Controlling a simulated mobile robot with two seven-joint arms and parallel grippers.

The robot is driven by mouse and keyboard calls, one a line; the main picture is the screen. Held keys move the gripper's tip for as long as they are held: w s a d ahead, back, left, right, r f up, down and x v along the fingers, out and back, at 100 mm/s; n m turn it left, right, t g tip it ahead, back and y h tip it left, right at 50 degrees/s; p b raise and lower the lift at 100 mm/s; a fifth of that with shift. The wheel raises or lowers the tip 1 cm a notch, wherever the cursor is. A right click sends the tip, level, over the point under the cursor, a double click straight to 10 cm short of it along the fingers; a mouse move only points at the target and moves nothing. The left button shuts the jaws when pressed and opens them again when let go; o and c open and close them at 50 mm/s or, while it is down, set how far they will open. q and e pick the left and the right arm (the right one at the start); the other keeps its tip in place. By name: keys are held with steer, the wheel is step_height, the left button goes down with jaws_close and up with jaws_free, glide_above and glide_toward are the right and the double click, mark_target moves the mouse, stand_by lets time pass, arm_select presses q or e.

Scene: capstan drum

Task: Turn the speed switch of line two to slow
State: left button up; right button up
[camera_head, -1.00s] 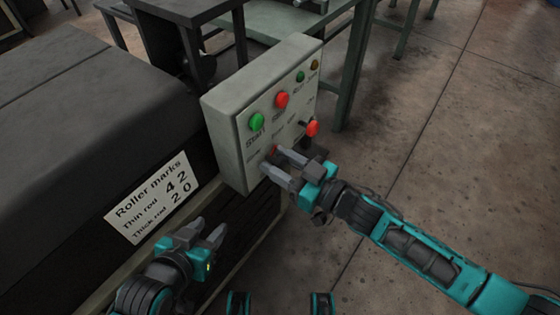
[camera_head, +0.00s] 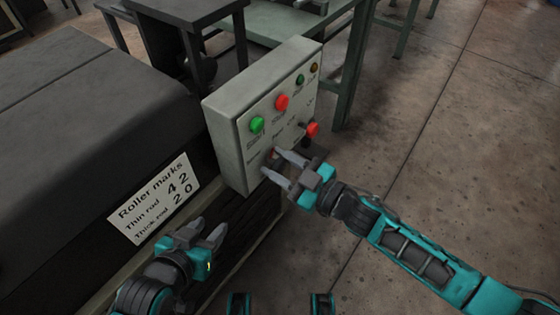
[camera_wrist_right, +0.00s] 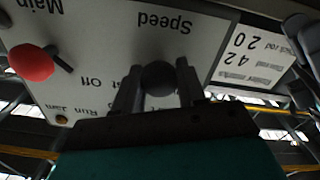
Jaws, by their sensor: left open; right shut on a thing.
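The grey control box (camera_head: 243,160) stands at the end of the machine. Its Speed switch has a dark round knob (camera_wrist_right: 158,77), below the upside-down word Speed in the right wrist view. My right gripper (camera_head: 271,162) is shut on this knob, one finger on each side, at the lower left of the panel. In the head view the fingers largely hide the switch, and I cannot read its position. My left gripper (camera_head: 213,233) is open and empty, below and left of the box, in front of the machine.
A Roller marks sign (camera_head: 150,200) is on the machine (camera_head: 90,120). The floor at right is clear.

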steer(key=n, duration=0.3)
steer(key=shift+r, duration=0.1)
steer(key=n, duration=0.3)
steer(key=shift+a+n, duration=0.1)
steer(key=shift+n, duration=0.2)
steer(key=n, duration=0.3)
steer(key=shift+s, duration=0.1)
steer(key=shift+a+f+n+b, duration=0.15)
steer(key=shift+n+b, duration=0.3)
steer(key=shift+n, duration=1.75)
steer(key=shift+s, duration=0.1)
steer(key=o, duration=1)
steer(key=shift+f, duration=0.1)
steer(key=shift+d, duration=0.2)
